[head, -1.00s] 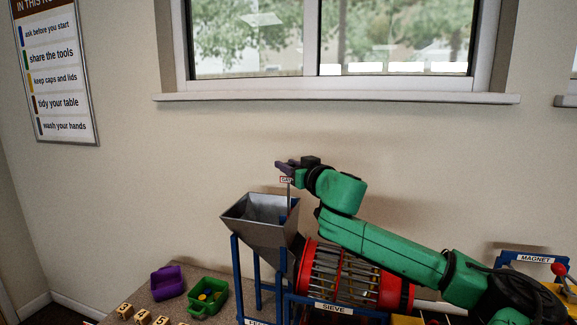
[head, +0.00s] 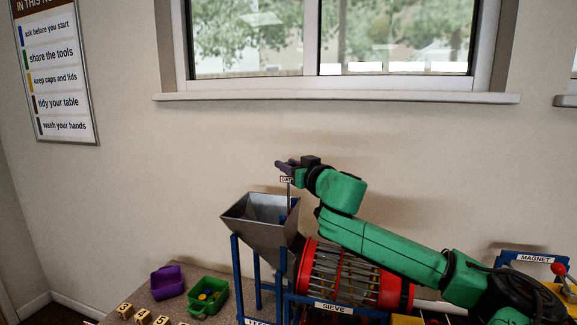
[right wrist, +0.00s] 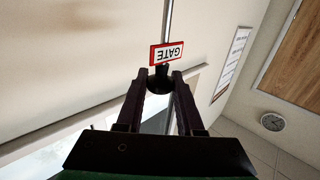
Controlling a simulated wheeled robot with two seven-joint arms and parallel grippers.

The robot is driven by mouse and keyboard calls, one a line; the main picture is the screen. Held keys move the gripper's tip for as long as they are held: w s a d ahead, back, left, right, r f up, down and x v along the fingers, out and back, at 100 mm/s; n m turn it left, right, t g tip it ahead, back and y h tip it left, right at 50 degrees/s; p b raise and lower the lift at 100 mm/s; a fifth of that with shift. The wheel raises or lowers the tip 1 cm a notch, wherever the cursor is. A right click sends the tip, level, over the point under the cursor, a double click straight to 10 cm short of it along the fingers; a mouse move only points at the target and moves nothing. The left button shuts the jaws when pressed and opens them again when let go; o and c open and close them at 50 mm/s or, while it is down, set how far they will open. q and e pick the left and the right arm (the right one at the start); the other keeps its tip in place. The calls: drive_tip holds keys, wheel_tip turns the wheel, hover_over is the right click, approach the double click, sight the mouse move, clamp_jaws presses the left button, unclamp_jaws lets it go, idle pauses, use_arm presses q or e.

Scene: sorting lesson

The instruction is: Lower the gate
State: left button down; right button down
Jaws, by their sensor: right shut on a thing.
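The gate's red-edged white label reads GATE in the right wrist view (right wrist: 167,53). It sits on a thin metal rod above a dark knob (right wrist: 159,78). My right gripper (right wrist: 160,86) is shut on this knob. In the head view, the right gripper (head: 286,164) is above the grey metal hopper (head: 258,230), with the gate label (head: 286,179) just under its fingers. The gate rod runs down to the hopper's right side. The lower part of the gate is hidden by the hopper. My left gripper is not in view.
A red sieve drum (head: 312,268) on a blue frame stands right of the hopper, under my right arm. A blue magnet frame (head: 535,259) is at far right. A purple box (head: 167,281) and a green box (head: 208,296) sit left. The wall is behind.

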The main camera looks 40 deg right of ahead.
sight(288, 192)
wheel_tip(288, 192, down, 8)
drive_tip(key=b, duration=0.6)
drive_tip(key=shift+r, duration=0.1)
drive_tip(key=c, duration=0.6)
unclamp_jaws()
drive_tip(key=shift+o, duration=0.2)
drive_tip(key=shift+r, duration=0.1)
